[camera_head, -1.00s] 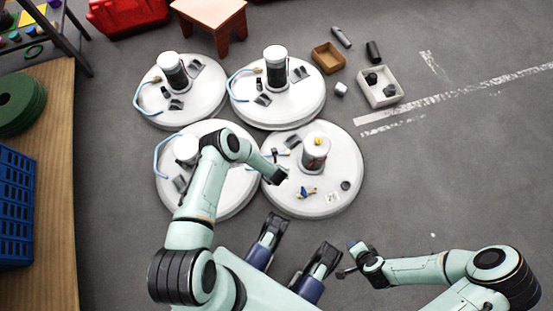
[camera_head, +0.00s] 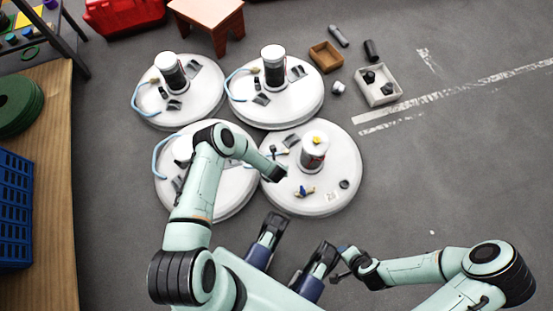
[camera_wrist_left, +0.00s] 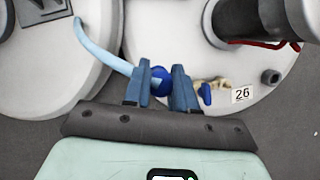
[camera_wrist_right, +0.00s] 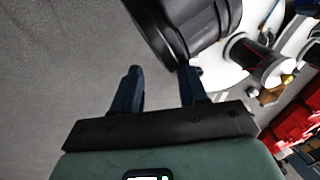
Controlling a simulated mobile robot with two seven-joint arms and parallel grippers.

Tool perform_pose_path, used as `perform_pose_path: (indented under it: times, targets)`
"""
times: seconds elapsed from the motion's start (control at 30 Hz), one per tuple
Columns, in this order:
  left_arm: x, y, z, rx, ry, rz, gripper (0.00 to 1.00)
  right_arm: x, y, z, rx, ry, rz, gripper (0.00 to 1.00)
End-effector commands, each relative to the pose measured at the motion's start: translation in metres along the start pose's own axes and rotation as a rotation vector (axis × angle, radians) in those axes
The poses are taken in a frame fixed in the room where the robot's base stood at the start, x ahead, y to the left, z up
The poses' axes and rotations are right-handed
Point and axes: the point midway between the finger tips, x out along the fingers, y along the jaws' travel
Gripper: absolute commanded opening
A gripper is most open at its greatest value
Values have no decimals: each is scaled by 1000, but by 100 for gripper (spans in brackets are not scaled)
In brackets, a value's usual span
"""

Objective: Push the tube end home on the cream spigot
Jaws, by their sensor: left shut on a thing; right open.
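My left gripper (camera_wrist_left: 161,88) is shut on the light-blue tube (camera_wrist_left: 100,42) near its end, where a blue rounded piece (camera_wrist_left: 160,78) shows between the fingers. In the head view this gripper (camera_head: 279,173) is over the near-right white tank top. The cream spigot (camera_wrist_left: 217,84) lies just right of the right finger in the left wrist view, with a small blue part (camera_wrist_left: 205,94) beside it. The finger hides any meeting of tube and spigot. My right gripper (camera_wrist_right: 160,85) is open and empty, away from the tanks.
Several round white tank tops (camera_head: 328,205) stand close together, with dark upright cylinders and small fittings on top. A label "26" (camera_wrist_left: 243,94) and a dark knob (camera_wrist_left: 270,76) lie right of the spigot. A brown box (camera_head: 326,57) and a white tray (camera_head: 383,98) stand behind right.

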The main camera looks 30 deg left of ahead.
Motion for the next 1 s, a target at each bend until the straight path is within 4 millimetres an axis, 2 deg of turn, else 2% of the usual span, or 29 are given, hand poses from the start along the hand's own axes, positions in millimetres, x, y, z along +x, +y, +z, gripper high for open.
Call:
perform_pose_path:
  times: [0.2, 0.4, 1.0]
  targets:
    - [0, 0, 0, 0, 0, 0, 0, -1, 2, -32, 5, 93, 3, 43]
    - [2, -35, -5, 3, -1, -3, 0, 9, 6, -39, 9, 114, 7, 43]
    - [4, -130, -18, 1, 0, -3, 0, 48, 52, 18, 62, -73, 87, 43]
